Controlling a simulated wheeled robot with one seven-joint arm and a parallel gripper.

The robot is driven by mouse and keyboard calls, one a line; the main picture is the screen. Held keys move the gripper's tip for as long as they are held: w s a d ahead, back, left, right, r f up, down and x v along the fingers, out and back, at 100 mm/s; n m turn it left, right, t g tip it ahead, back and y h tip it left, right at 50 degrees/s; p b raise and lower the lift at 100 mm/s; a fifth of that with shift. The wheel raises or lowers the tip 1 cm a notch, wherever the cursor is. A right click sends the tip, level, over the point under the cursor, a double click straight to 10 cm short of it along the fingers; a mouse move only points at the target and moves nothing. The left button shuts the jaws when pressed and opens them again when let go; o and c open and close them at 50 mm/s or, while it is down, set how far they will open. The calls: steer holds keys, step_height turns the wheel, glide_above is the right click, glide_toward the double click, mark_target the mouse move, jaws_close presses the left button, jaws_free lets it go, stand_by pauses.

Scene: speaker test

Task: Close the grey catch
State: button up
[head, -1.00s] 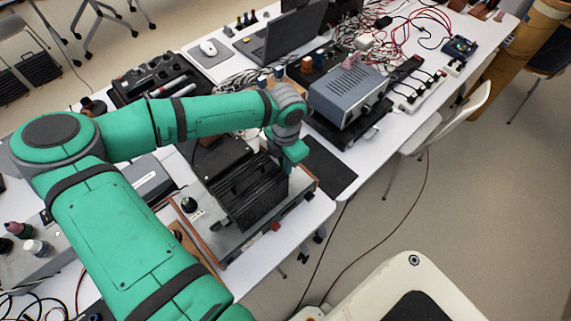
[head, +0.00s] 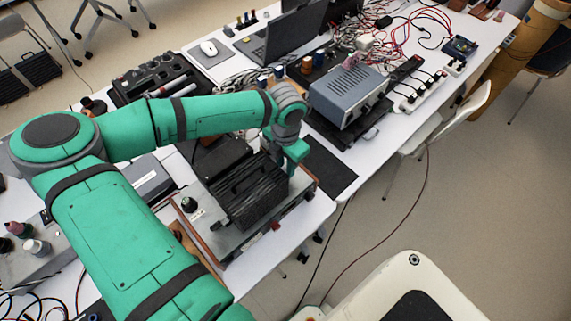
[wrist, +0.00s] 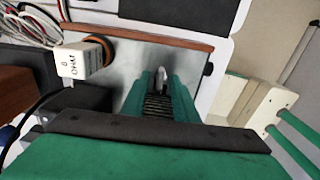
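My gripper (wrist: 162,88) points down at the grey metal top of a wood-sided unit (wrist: 124,62). In the head view, my gripper (head: 296,156) is at the unit's right end, beside a black ribbed block (head: 252,192). In the wrist view, a small grey piece (wrist: 161,79), possibly the catch, shows between the two green fingertips. The fingers are a narrow gap apart. I cannot tell whether they touch this piece. The catch cannot be made out in the head view, where my gripper covers that spot.
A white block with a dark ring (wrist: 84,58) is left of the fingers. A black mat (head: 330,166) and a blue-grey instrument (head: 348,92) are beyond the unit. The unit is near the front table edge. Cables and a laptop (head: 282,38) crowd the back.

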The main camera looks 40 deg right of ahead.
mark_target(285, 168)
step_height(285, 168, up, 11)
stand_by(0.7)
steer(key=shift+s+f, duration=0.1)
steer(key=shift+f, duration=0.05)
stand_by(0.3)
